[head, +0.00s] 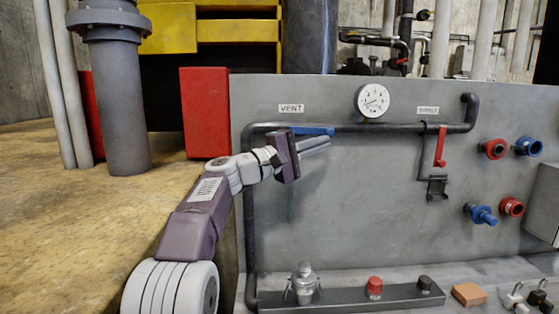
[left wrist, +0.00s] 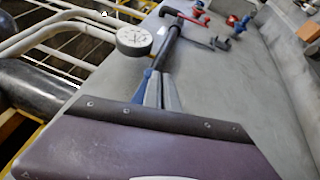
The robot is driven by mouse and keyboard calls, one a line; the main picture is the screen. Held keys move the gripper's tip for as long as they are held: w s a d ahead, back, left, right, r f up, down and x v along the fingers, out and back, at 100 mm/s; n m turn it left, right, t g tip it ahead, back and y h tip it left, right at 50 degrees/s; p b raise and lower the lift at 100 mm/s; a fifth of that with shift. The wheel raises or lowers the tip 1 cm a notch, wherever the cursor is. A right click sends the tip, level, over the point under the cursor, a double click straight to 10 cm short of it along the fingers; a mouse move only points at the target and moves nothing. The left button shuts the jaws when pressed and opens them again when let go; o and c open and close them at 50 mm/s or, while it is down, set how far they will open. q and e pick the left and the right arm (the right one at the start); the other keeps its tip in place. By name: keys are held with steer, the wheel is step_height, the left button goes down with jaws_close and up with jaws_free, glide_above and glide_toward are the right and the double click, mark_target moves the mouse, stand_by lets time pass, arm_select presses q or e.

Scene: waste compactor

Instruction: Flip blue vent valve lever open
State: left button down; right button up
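The blue vent lever (head: 318,131) lies roughly level along the dark pipe (head: 375,127), below the VENT label (head: 291,108) on the grey panel. A bit of its blue also shows beside the fingers in the left wrist view (left wrist: 148,74). My left gripper (head: 316,144) is just below and in front of the lever, its fingers pointing right. The two fingers (left wrist: 161,92) lie close together, with nothing seen between them. The gripper body hides the lever's left end, and I cannot tell whether the fingers touch the lever. My right gripper is out of view.
A round gauge (head: 372,100) sits above the pipe. A red lever (head: 440,147) hangs down at the right. Red and blue couplings (head: 494,149) stick out farther right. A lower ledge (head: 350,297) carries small fittings. The panel face below the pipe is mostly clear.

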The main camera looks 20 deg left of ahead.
arm_select(q)
steer(key=shift+d+f, duration=0.1)
steer(key=shift+d, duration=0.05)
steer(key=b+v, duration=0.2)
steer(key=v, duration=0.7)
steer(key=shift+b, duration=0.35)
